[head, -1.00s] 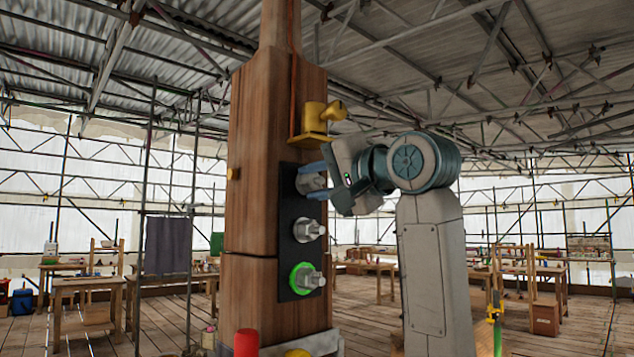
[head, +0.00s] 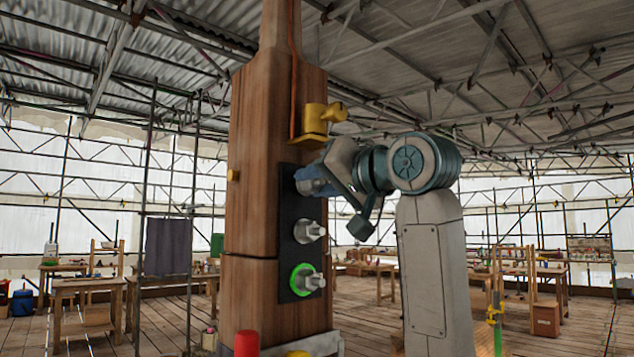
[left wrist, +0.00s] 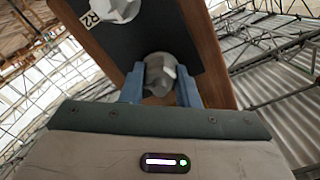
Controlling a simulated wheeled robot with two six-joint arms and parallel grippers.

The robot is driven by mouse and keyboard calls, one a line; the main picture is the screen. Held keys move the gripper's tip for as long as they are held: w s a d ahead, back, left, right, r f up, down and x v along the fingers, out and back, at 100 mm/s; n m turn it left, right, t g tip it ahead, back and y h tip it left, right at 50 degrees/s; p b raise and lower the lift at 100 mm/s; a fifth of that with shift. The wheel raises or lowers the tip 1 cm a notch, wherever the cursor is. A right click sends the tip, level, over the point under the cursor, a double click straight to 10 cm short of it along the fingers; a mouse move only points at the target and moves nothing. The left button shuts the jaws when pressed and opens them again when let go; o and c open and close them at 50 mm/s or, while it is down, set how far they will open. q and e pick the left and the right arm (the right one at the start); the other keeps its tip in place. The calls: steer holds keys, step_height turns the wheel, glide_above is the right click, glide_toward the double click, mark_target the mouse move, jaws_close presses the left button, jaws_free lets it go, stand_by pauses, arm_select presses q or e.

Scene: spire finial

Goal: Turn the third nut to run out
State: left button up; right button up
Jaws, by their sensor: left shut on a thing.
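A dark plate (head: 287,225) on the tall wooden post (head: 255,150) carries three nuts in a column. My left gripper (head: 312,181) is at the top nut, its blue fingers closed around it and mostly hiding it in the head view. In the left wrist view the grey top nut (left wrist: 158,75) sits between the two fingertips, with a bolt end showing. The middle nut (head: 308,231) is bare grey; in the left wrist view it has an R2 label beside it. The bottom nut (head: 308,281) has a bright green ring around it. My right gripper is out of view.
A yellow brass-like fitting (head: 313,120) sticks out of the post just above my left gripper. A red cylinder (head: 246,343) stands at the post's foot.

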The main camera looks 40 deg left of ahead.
arm_select(q)
steer(key=shift+f, duration=0.15)
steer(key=o, duration=1)
steer(key=shift+c, duration=0.2)
steer(key=shift+d, duration=0.6)
steer(key=d+b, duration=0.3)
steer(key=d, duration=0.6)
steer(key=shift+s+d, duration=0.3)
steer(key=shift+s, duration=0.15)
